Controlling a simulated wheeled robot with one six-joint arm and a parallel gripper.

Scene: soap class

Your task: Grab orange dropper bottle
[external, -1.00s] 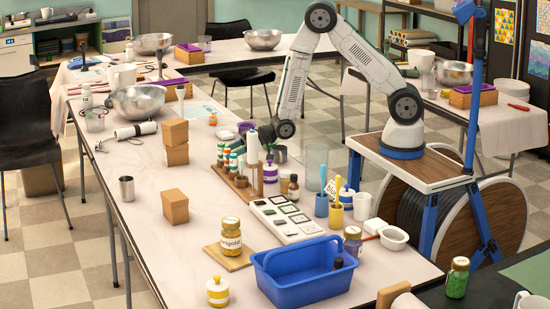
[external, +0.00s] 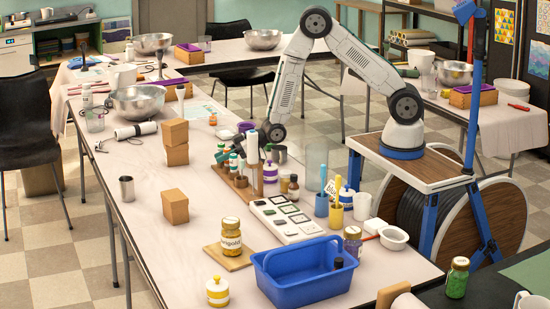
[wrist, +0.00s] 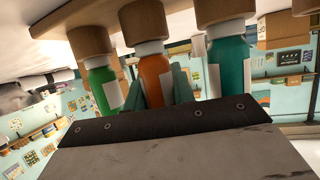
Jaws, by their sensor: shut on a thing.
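In the wrist view, which looks upside down, the orange dropper bottle (wrist: 156,80) has a white collar and a pale label. It sits between a green bottle (wrist: 104,88) and a teal bottle (wrist: 230,72). A wooden cup (wrist: 143,20) meets its collar. My gripper (wrist: 158,88) has its two teal fingers on either side of the orange bottle, shut on it; the dark gripper body hides its lower part in the picture. In the external view, my gripper (external: 236,148) is at the wooden bottle rack (external: 238,188); I cannot single out the orange bottle there.
A tall white cylinder (external: 252,149) stands close beside the gripper. A metal cup (external: 279,154) and a brown bottle (external: 293,187) are to the right. A blue basket (external: 300,290) is nearer the camera.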

